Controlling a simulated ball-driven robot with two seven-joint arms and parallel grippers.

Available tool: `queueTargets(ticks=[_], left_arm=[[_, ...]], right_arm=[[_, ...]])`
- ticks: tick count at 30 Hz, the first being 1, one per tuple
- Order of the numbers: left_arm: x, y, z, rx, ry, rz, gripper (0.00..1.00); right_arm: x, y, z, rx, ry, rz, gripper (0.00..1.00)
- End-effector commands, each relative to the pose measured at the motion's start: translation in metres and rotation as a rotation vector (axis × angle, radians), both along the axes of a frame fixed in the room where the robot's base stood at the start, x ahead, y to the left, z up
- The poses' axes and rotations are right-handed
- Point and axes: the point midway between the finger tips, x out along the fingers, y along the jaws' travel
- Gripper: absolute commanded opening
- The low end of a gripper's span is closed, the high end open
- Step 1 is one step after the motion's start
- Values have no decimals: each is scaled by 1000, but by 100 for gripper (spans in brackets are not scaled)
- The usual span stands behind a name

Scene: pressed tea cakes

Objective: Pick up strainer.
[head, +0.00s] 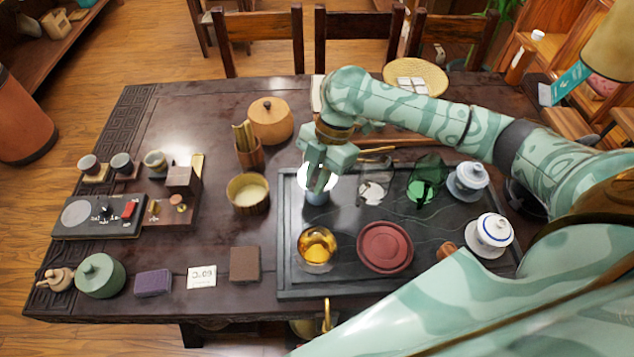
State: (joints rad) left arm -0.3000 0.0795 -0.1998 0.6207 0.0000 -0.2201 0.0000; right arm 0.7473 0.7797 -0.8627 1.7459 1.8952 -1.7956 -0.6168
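My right gripper (318,178) points down over the left part of the dark tea tray (290,282). It is right above a small vessel with a white rim and blue-grey body (317,197), which it partly covers. I cannot tell whether the fingers touch this vessel or how far apart they are. I cannot tell for sure whether this vessel is the strainer. My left gripper is not in view.
On the tray are a red round dish (385,247), a green glass vessel (421,190) and white lidded bowls (491,233) (468,180). Left of the tray stand a wooden bowl (248,192) and a round wooden box (270,122).

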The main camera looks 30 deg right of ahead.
Motion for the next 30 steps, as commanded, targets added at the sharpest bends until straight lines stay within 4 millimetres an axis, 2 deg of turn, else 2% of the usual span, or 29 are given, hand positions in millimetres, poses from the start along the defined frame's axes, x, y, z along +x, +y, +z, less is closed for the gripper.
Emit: queueTargets(ticks=[11, 14, 21, 26, 30], left_arm=[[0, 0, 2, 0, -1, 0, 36], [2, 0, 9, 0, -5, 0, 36], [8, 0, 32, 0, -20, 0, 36], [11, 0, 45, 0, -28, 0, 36], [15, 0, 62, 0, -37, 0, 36]], right_arm=[[0, 0, 4, -1, -1, 0, 0], [1, -1, 19, -1, -5, 0, 0], [1, 0, 74, 0, -6, 1, 0], [0, 0, 100, 0, -3, 0, 0], [0, 0, 119, -1, -1, 0, 0]])
